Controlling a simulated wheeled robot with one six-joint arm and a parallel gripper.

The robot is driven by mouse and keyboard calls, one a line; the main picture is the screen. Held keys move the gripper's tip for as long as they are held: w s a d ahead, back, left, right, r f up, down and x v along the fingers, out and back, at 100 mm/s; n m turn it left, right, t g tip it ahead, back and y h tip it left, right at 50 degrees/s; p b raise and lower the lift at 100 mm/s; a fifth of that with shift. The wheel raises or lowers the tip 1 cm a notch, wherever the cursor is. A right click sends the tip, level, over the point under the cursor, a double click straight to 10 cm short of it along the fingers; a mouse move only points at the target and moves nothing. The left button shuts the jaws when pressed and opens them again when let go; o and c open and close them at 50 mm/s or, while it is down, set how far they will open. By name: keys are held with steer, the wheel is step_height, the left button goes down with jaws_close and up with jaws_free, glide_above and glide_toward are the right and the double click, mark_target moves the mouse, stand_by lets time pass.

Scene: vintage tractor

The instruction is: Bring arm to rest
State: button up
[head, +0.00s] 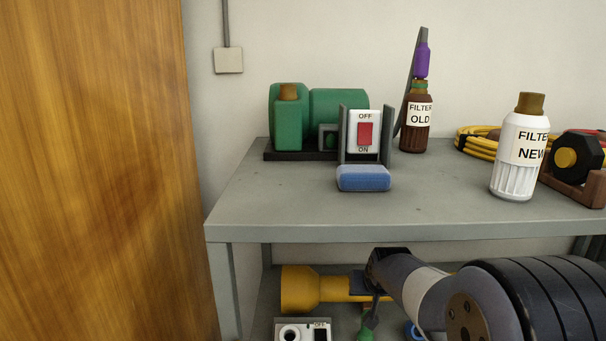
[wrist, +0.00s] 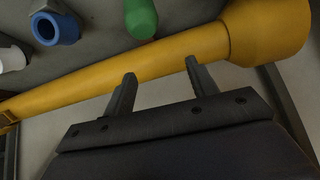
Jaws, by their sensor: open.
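My arm (head: 420,290) reaches from the lower right of the head view to the lower shelf, below the grey table top. In the wrist view my gripper (wrist: 157,85) is open, its two dark fingers apart and pointing at a yellow funnel-shaped tool (wrist: 175,58). The tool's long tube passes beyond the fingertips; I cannot tell whether they touch it. The tool's wide end also shows in the head view (head: 299,289), left of my wrist. The fingertips are mostly hidden in the head view.
The grey table top (head: 290,212) overhangs the arm. On it stand a blue sponge (head: 363,178), a switch (head: 364,132), a green machine (head: 338,105), an old-filter bottle (head: 415,120) and a new-filter bottle (head: 518,150). A white device (head: 303,330) sits on the lower shelf. A wooden panel (head: 95,170) borders the left.

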steer(key=p, duration=0.3)
steer(key=f+t+p, duration=0.1)
steer(key=p, duration=0.1)
steer(key=shift+w+f+m+p, duration=0.25)
steer(key=shift+m+p, duration=0.15)
steer(key=shift+s+f+p, duration=0.1)
steer(key=shift+p, duration=0.3)
steer(key=shift+t+p, duration=0.3)
steer(key=shift+p, duration=0.15)
